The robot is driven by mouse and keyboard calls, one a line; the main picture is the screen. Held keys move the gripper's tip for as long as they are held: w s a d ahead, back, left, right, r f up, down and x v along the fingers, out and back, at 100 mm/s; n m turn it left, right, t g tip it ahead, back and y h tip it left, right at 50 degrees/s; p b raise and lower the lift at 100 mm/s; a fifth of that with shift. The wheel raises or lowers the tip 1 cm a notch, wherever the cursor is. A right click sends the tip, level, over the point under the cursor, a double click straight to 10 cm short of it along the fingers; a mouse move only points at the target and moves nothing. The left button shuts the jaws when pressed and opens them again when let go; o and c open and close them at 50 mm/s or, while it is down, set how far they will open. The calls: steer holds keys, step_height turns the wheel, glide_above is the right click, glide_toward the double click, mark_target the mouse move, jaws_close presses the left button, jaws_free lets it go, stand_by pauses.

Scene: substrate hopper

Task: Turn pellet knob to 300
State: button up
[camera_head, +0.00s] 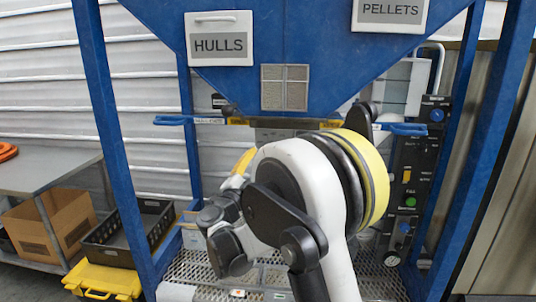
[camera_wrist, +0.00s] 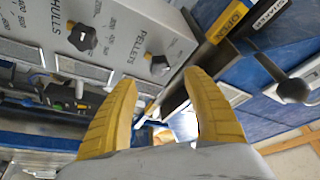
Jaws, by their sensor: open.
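In the wrist view, a pale panel (camera_wrist: 190,30) carries printed number scales and the labels HULLS and PELLETS (camera_wrist: 124,48). A black lobed knob (camera_wrist: 82,37) sits between the two labels. A second dark knob (camera_wrist: 158,65) sits farther along, past the PELLETS label. My gripper (camera_wrist: 160,80) has yellow fingers spread wide apart and nothing between them. The second knob appears between and beyond the fingertips, without visible contact. I cannot read the knobs' settings.
A blue hopper (camera_head: 330,55) with HULLS and PELLETS signs stands ahead between blue posts. A black control panel (camera_head: 408,175) is at the right. A shaker lever with a black ball (camera_wrist: 293,90) is right of my fingers. A bench and cardboard box (camera_head: 50,222) stand left.

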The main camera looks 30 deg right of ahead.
steer(key=v, duration=0.3)
steer(key=shift+s+a+f, duration=0.15)
steer(key=shift+s+a, duration=0.1)
steer(key=shift+a, duration=0.05)
steer(key=a+r+n+t+y, duration=0.6)
steer(key=r+n, duration=0.1)
steer(key=r, duration=0.1)
steer(key=s+a+n+y+b, duration=0.1)
steer(key=s+a+n+y, duration=0.4)
steer(key=a+n+y, duration=0.5)
steer(key=s+d+f+n+g, duration=0.2)
steer(key=s+f+g, duration=0.4)
steer(key=s+f, duration=0.5)
steer(key=s+d+f+n+g, duration=0.2)
steer(key=s+f+g, duration=0.3)
steer(key=s+f, duration=0.6)
steer(key=s, duration=0.4)
steer(key=shift+s+g+b, duration=0.35)
steer(key=shift+g, duration=0.05)
